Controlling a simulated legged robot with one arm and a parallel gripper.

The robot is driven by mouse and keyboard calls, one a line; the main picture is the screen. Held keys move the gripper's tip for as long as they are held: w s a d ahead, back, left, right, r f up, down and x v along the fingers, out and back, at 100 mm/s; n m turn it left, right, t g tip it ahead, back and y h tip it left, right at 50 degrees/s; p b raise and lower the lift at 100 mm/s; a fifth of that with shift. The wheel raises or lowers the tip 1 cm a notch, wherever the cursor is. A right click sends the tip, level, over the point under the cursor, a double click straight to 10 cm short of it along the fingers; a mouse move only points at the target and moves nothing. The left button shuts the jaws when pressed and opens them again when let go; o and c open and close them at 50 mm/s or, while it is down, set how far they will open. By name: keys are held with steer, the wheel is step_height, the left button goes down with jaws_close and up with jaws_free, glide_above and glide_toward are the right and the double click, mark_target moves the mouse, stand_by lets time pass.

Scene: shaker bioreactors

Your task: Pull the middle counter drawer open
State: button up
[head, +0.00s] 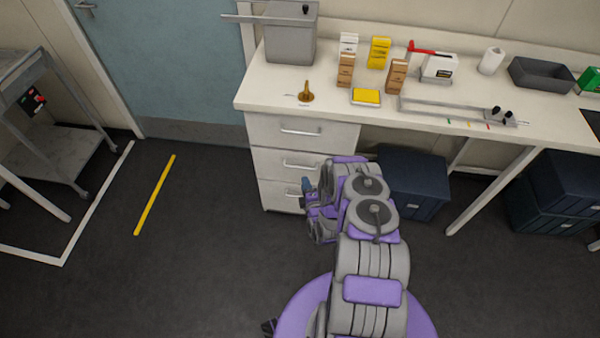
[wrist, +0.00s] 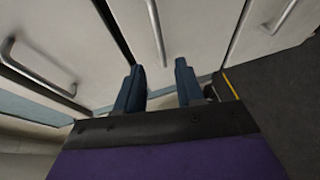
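The counter's drawer unit has three white drawers stacked under the left end, and all look shut. The middle drawer (head: 275,161) has a horizontal metal bar handle (head: 300,165). In the wrist view, turned sideways, that middle handle (wrist: 155,32) runs down the picture, ahead of the gap between my fingers. My gripper (wrist: 160,82) has two dark blue fingers standing apart with nothing visible between them. In the head view, my gripper (head: 307,186) is in front of the lower drawers, its fingers small and partly hidden by my arm. Contact with the handle cannot be told.
The top drawer handle (wrist: 40,72) and bottom drawer handle (wrist: 281,16) flank the middle one. A dark blue box (head: 415,182) stands right of the drawers under the counter (head: 330,98). The floor left of the drawers is clear around a yellow stripe (head: 155,195).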

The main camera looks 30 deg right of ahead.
steer(key=b+x, duration=0.1)
steer(key=x, duration=0.8)
steer(key=shift+d+f+b, duration=0.2)
steer(key=shift+d+b, duration=0.05)
steer(key=shift+b, duration=0.15)
steer(key=shift+d, duration=0.25)
steer(key=shift+c, duration=1.4)
steer(key=shift+a, duration=0.15)
jaws_close()
